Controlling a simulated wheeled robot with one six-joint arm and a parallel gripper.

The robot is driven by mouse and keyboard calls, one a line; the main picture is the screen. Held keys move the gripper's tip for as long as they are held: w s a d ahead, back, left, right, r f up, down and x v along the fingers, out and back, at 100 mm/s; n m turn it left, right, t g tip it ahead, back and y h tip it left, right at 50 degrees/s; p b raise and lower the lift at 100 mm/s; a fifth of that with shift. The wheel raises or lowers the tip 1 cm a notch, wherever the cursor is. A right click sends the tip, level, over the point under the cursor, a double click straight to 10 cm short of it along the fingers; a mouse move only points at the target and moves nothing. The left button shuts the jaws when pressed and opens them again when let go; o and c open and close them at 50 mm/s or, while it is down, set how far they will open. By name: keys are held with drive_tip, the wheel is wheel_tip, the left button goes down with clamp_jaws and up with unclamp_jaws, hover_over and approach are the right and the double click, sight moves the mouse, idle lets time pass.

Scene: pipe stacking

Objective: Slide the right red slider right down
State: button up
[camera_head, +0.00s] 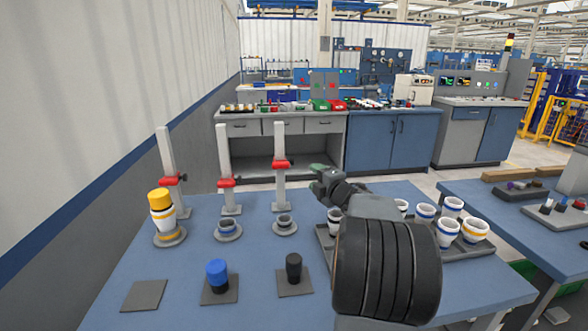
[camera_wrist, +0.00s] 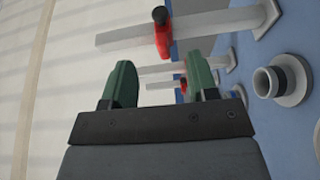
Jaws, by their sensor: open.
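Three pale upright posts stand at the back left of the blue table, each with a red slider. The right red slider (camera_head: 281,164) is high on the right post (camera_head: 280,145), well above its base. In the wrist view the posts lie sideways, and the nearest red slider (camera_wrist: 162,34), apparently the same one, is near the top edge. My gripper (camera_head: 318,170) is to the right of the right post, about slider height. In the wrist view my gripper (camera_wrist: 162,72) has its green fingers apart, with nothing held. The nearest slider is beyond the fingertips, not visibly touched.
The left slider (camera_head: 174,180) and middle slider (camera_head: 226,183) are on their posts. A yellow-topped stack (camera_head: 161,203) stands by the left post. A grey holder (camera_head: 284,226) is before the right post. Capped pegs (camera_head: 217,272) stand in front; a cup tray (camera_head: 463,251) is right.

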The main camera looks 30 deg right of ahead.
sight(283, 164)
drive_tip(key=w, duration=1.3)
drive_tip(key=shift+w+d, duration=0.2)
drive_tip(key=shift+d, duration=0.2)
clamp_jaws()
